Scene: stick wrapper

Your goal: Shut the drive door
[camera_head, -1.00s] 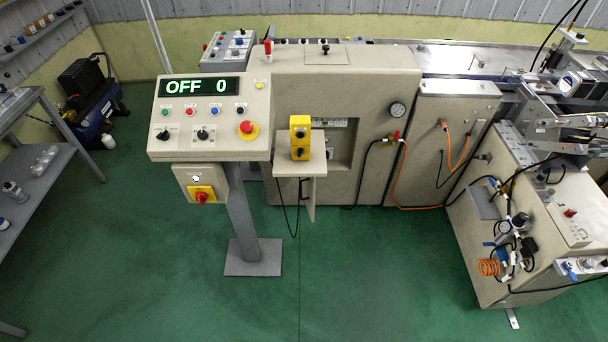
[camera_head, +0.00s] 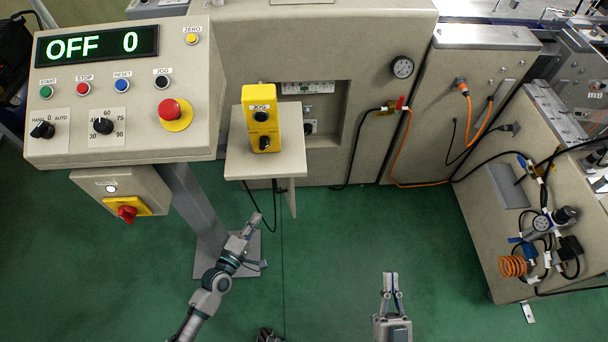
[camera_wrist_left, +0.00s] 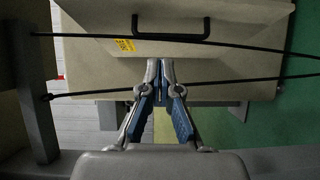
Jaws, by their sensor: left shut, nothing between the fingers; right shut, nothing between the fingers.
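The machine front has an open recess (camera_head: 340,125) with switchgear inside. My left gripper (camera_head: 256,218) is shut and empty, below and left of the hanging panel. My right gripper (camera_head: 390,277) is shut and empty over the floor, lower right.
A yellow jog box (camera_head: 261,118) stands on a small shelf (camera_head: 238,162), with a black cable looping below. The control console (camera_head: 125,145) on its post is at the left. Dark cables (camera_wrist_left: 235,87) cross the left wrist view. Green floor (camera_head: 340,235) is clear ahead.

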